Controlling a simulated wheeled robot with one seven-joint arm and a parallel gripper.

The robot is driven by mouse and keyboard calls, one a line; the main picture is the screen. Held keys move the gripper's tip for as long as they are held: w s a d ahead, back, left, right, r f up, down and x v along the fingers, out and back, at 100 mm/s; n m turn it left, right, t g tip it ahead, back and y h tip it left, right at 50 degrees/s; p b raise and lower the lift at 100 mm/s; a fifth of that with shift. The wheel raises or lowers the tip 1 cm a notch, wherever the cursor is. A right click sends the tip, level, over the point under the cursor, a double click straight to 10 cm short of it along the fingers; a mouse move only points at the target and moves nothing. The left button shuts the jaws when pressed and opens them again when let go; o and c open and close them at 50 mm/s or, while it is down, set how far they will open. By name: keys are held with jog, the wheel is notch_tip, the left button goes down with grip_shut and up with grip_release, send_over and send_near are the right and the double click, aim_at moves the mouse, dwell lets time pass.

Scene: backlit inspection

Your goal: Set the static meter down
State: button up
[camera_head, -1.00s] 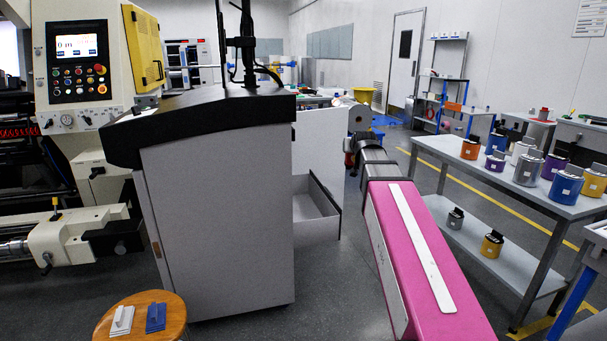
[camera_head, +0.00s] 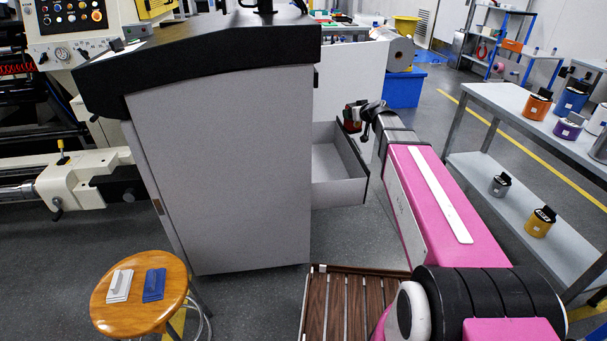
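My pink and black arm reaches away from me, and my gripper (camera_head: 362,116) is at its far end, beside the open drawer of the grey cabinet. The gripper is small and dark here, and its fingers cannot be made out. A small dark and reddish shape shows at the gripper's end. I cannot tell whether it is the static meter or part of the gripper. No static meter can be clearly identified elsewhere in view.
The grey cabinet (camera_head: 225,170) has an open, apparently empty drawer (camera_head: 345,190). A shelved table (camera_head: 500,105) with several coloured canisters stands right. A blue bin (camera_head: 403,88) is behind.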

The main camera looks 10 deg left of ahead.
jog(key=a+f+n+g+y, duration=0.5)
jog(key=a+f+n, duration=0.1)
jog(key=a+f, duration=0.8)
notch_tip(320, 180, down, 11)
jog(key=shift+d, duration=0.3)
jog(key=shift+s+f, duration=0.1)
jog(key=shift+f, duration=0.6)
jog(key=o, duration=1)
jog(key=shift+o, duration=0.2)
jog(key=shift+r, duration=0.15)
jog(key=r+v, duration=0.1)
jog(key=v, duration=0.6)
